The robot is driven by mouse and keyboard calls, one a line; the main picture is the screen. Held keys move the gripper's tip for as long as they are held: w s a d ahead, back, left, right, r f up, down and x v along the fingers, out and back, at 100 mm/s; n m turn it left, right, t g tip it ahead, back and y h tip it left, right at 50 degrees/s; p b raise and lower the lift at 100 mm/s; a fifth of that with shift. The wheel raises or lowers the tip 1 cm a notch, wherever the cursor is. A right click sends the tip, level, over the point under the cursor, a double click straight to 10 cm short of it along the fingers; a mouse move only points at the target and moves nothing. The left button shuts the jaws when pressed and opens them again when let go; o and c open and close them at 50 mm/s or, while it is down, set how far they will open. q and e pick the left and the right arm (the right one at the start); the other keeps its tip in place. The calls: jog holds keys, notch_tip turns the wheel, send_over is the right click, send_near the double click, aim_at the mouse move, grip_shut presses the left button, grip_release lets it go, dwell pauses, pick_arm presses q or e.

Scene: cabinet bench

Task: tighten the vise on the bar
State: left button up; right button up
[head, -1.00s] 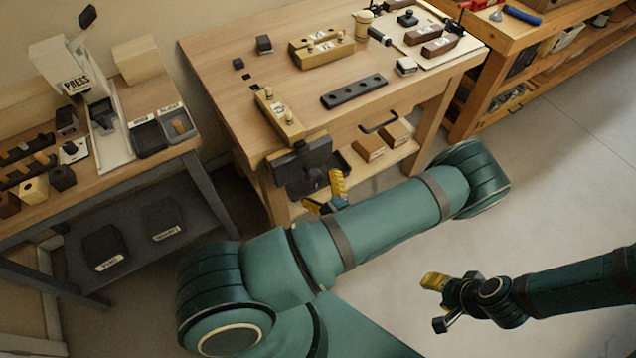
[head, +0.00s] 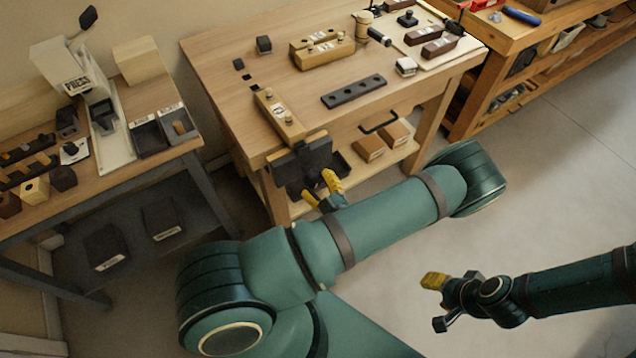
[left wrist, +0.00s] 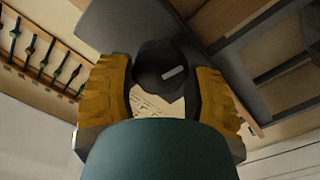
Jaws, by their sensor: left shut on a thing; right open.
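The dark vise (head: 299,158) is on the front left edge of the wooden workbench. A light wooden piece with metal knobs (head: 279,117) lies on the bench just behind its jaw. A dark bar with several holes (head: 354,91) lies on the bench top to the right, apart from the vise. My left gripper (head: 323,190) is in front of the vise, its yellow fingers on both sides of a dark rounded knob (left wrist: 160,66), shut on it. The vise's screw is hidden. My right gripper (head: 437,303) is open and empty over the floor.
Wooden blocks (head: 322,49) and a mallet (head: 366,27) are on the bench. A shelf under it holds small boxes (head: 369,148). A press table (head: 103,135) stands at the left. The floor at the right (head: 540,180) is clear.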

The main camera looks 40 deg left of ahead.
pick_arm(q)
jog(key=shift+m, duration=0.6)
